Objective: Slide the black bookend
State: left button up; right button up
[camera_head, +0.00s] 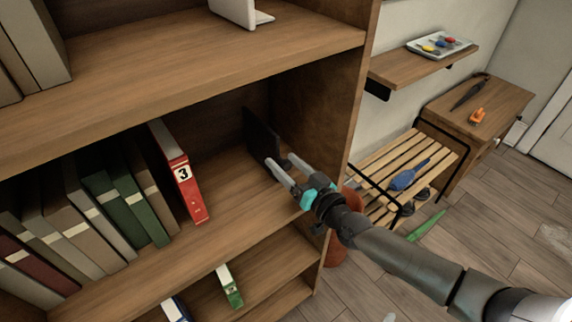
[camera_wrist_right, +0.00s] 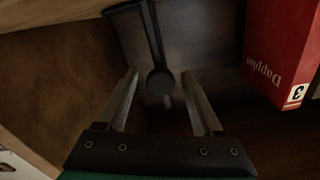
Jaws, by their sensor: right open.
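The black bookend (camera_head: 262,136) stands upright on the middle shelf, near the right side wall of the bookcase. My right gripper (camera_head: 279,160) reaches in from the right, with its two fingers apart at the bookend's near edge. In the right wrist view a dark upright bar with a round knob (camera_wrist_right: 160,81), seemingly part of the bookend, shows between the open fingers (camera_wrist_right: 160,73). I cannot tell whether a finger touches it. The red book marked 3 (camera_head: 181,172) leans on the same shelf to the left; it also shows in the wrist view (camera_wrist_right: 283,48). My left gripper is out of view.
Several leaning books (camera_head: 95,210) fill the shelf's left part. Bare shelf (camera_head: 228,172) lies between the red book and the bookend. The bookcase side wall (camera_head: 340,110) stands close by the right gripper. A white bookend (camera_head: 240,12) is above. A slatted bench (camera_head: 400,165) is at right.

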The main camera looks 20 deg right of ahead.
grip_shut()
dwell(0.7)
dwell(0.8)
